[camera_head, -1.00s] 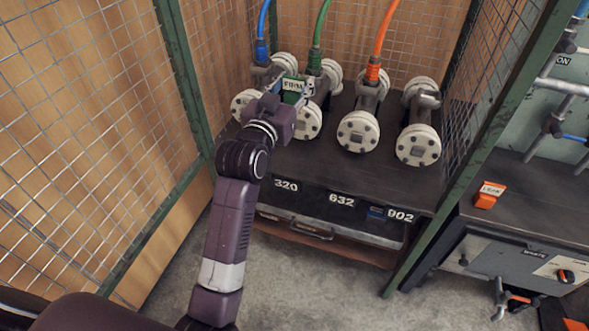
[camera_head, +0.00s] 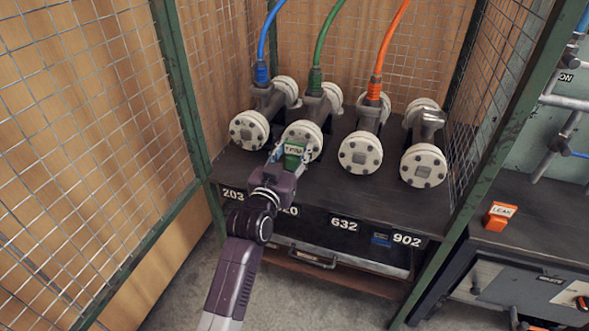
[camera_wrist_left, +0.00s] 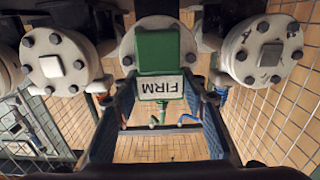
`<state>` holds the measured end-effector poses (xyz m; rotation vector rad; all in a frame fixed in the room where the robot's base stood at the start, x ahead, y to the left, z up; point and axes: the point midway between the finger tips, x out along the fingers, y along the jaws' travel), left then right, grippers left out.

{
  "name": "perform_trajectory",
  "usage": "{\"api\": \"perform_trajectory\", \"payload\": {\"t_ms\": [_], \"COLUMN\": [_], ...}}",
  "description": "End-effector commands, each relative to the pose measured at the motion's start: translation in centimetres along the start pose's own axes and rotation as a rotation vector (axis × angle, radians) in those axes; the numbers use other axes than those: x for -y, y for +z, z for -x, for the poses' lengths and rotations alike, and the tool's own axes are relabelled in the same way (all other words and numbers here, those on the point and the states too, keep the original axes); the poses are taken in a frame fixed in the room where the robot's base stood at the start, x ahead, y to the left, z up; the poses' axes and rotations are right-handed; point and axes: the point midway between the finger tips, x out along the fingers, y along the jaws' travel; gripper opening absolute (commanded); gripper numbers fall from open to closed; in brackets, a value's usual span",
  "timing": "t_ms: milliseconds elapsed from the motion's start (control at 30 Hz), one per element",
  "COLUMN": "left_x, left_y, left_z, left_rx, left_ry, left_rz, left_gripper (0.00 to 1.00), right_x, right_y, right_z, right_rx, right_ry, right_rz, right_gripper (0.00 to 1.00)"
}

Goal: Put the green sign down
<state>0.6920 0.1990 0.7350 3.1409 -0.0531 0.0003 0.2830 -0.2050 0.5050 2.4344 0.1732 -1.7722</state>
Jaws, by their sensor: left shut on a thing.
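The green sign (camera_head: 294,150) has a white label; in the left wrist view the sign (camera_wrist_left: 160,60) reads FIRM, upside down. My left gripper (camera_head: 284,158) is shut on it and holds it just in front of the flange of the pipe (camera_head: 303,137) with the green hose. In the left wrist view the fingers (camera_wrist_left: 162,100) stand on both sides of the sign. Whether the sign touches the flange or the shelf cannot be told. My right gripper is not in view.
Flanged pipes with a blue hose (camera_head: 266,45) and an orange hose (camera_head: 385,50) stand on the dark shelf (camera_head: 370,205), beside one without a hose (camera_head: 424,165). Mesh walls (camera_head: 90,130) enclose the sides. An orange LEAK sign (camera_head: 499,216) stands on the right bench.

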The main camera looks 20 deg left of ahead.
Motion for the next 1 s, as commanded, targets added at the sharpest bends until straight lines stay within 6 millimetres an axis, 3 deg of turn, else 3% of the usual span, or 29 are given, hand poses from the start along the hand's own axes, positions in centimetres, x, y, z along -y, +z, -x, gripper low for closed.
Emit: {"api": "perform_trajectory", "payload": {"t_ms": [200, 433, 800, 833, 1000], "left_x": [0.0, -0.1, 0.0, 0.0, 0.0], "left_y": [1.7, 5.1, 5.5, 5.6, 5.5], "left_z": [0.0, 0.0, 0.0, 0.0, 0.0], "left_rx": [0.0, 0.001, 0.0, 0.001, 0.001], "left_ry": [0.0, 0.001, 0.0, 0.0, 0.0], "left_rz": [-0.001, -0.001, -0.001, -0.001, -0.001], "left_gripper": [0.12, 0.12, 0.12, 0.4, 0.56], "right_x": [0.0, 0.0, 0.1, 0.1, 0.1], "right_y": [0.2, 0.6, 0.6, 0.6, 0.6], "right_z": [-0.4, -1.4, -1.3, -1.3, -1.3], "right_rx": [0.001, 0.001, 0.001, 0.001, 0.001], "right_ry": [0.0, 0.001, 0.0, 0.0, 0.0], "right_rz": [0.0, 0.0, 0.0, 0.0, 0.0], "right_gripper": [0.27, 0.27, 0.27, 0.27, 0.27]}}
